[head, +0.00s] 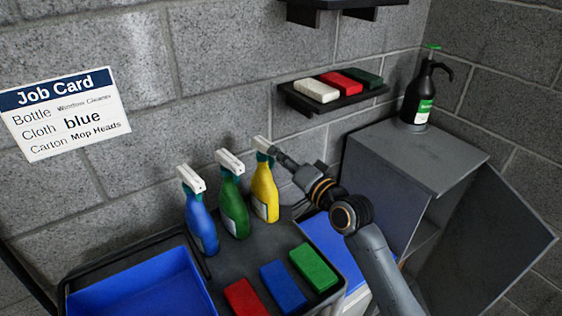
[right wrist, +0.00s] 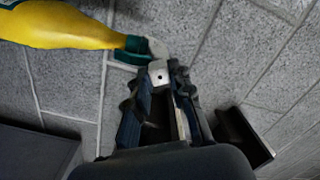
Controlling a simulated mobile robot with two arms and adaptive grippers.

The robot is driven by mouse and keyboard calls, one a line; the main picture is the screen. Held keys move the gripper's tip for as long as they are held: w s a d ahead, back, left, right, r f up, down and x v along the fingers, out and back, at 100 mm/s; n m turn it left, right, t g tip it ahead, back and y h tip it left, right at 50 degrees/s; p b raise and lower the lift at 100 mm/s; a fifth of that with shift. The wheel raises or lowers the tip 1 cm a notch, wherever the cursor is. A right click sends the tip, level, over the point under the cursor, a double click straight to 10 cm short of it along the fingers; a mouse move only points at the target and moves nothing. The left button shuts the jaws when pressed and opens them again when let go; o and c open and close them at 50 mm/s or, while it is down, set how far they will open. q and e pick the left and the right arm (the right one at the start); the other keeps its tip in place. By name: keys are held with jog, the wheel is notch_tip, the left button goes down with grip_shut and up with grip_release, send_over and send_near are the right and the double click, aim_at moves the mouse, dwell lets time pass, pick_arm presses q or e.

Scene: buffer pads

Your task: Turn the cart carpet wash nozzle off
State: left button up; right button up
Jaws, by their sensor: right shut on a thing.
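Three spray bottles stand in a row on the grey cart: a blue one (head: 201,226), a green one (head: 234,209) and a yellow one (head: 266,192). Each has a white spray head, and their labels are too small to read. My right gripper (head: 276,152) reaches in from the right at the yellow bottle's head. In the right wrist view the fingers (right wrist: 166,78) are shut on the yellow bottle's nozzle (right wrist: 159,72). The yellow bottle (right wrist: 62,25) lies across that view's upper left. In the head view it stands upright. My left gripper is out of view.
The cart also bears a blue tray (head: 190,262) and red (head: 242,297), blue (head: 283,285) and green (head: 314,266) pads. A wall shelf (head: 340,101) holds more pads. A black pump bottle (head: 424,95) stands on the grey cabinet (head: 440,152), whose door is open.

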jog(key=n+b, duration=0.1)
jog(key=n, duration=0.7)
jog(key=shift+f+b, duration=0.1)
jog(key=shift+b, duration=0.2)
jog(key=n, duration=0.4)
jog(key=o, duration=0.6)
jog(key=p+v, duration=0.3)
jog(key=v, duration=0.4)
jog(key=shift+p, duration=0.35)
